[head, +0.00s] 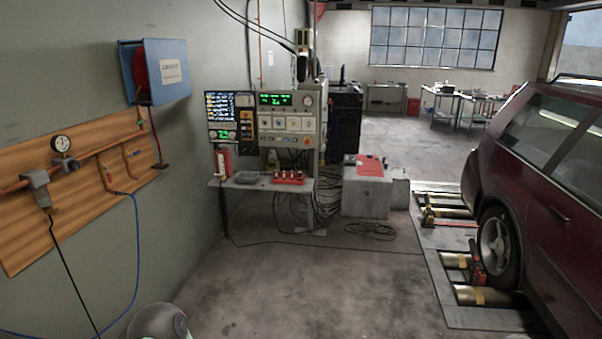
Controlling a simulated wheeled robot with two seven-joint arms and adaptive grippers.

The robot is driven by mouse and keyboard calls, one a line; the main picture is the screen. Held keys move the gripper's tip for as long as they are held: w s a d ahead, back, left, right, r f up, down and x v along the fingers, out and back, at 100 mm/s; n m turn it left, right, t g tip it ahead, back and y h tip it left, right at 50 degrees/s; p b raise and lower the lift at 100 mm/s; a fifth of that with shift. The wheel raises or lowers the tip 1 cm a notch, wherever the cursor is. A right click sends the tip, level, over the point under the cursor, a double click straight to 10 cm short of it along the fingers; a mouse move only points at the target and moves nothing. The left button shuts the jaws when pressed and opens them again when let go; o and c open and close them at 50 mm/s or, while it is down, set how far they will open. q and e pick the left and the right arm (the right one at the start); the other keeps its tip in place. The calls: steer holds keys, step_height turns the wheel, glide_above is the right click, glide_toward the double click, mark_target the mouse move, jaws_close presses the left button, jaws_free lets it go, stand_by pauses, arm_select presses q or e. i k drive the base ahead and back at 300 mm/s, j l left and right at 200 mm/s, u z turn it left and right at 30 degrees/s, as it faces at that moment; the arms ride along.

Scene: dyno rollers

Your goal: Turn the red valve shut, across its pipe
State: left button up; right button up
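A copper pipe (100,151) runs along a wooden board (60,222) on the left wall. A round pressure gauge (61,143) stands on the pipe, and a grey fitting (37,187) sits near its left end. Short branches drop from the pipe; a blue hose (136,240) hangs from one of them. A small reddish part (141,123) shows at the pipe's right end. It is too small to tell whether this is the red valve or which way a handle points. Neither of my grippers shows in this view.
A blue hose-reel box (165,70) hangs above the board. An instrument console (290,125) and a small bench (255,184) stand ahead. Cables lie on the floor beside them. A dark red car (560,190) stands on rollers at right. The middle floor is clear.

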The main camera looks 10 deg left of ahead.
mark_target(109, 176)
steer(key=i+u, duration=0.2)
steer(key=i, duration=0.3)
steer(key=i+l+u, duration=0.15)
steer(key=i, duration=0.35)
steer(key=i+l+u, duration=0.2)
steer(key=i, duration=0.35)
steer(key=i+j+u, duration=0.2)
steer(key=u, duration=0.2)
steer(key=i+u, duration=0.65)
steer(key=u, duration=0.2)
steer(key=i+j, duration=0.2)
steer(key=i+j+u, duration=0.15)
steer(key=i, duration=0.25)
